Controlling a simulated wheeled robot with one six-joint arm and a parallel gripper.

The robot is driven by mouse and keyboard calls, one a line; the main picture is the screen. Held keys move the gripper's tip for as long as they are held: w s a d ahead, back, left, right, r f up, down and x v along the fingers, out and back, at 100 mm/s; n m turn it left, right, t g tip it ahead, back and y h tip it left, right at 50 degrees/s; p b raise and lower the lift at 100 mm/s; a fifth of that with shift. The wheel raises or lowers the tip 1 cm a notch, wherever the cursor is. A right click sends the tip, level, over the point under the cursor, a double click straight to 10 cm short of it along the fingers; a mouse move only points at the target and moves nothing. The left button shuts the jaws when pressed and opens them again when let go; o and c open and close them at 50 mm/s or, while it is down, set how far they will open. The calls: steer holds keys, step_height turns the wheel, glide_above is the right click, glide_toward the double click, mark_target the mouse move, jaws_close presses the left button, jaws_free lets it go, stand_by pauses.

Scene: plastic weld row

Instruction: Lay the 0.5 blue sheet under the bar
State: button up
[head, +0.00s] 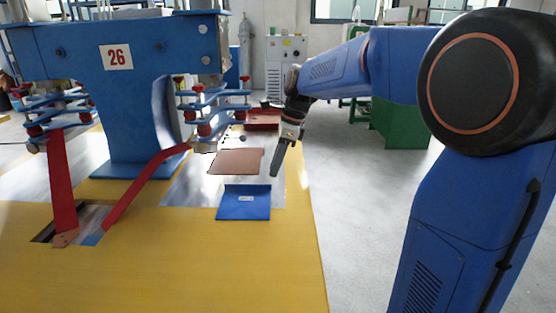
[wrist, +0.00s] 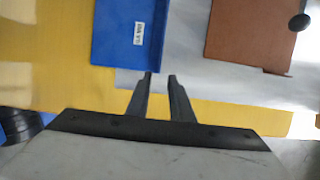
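The blue sheet (head: 243,205) lies flat across the grey plate and the yellow table top, with a small white label I cannot read. It also shows at the top of the wrist view (wrist: 115,40). My gripper (head: 275,172) is above the table's right side, to the right of and behind the sheet. In the wrist view its two fingers (wrist: 161,77) stand apart with nothing between them, near the sheet's edge. A blue machine marked 26 (head: 125,75) stands on the left. A small metal bar-like piece (head: 204,148) hangs under its right-hand head; I cannot tell if this is the bar.
A brown sheet (head: 236,161) lies behind the blue one; it also shows in the wrist view (wrist: 250,35). A dark red block (head: 262,120) is farther back. Red slanted arms (head: 145,185) stand at the left. The front yellow table top (head: 200,275) is clear.

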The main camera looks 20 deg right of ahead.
steer(key=shift+x, duration=2.85)
jaws_close()
steer(key=shift+r, duration=0.65)
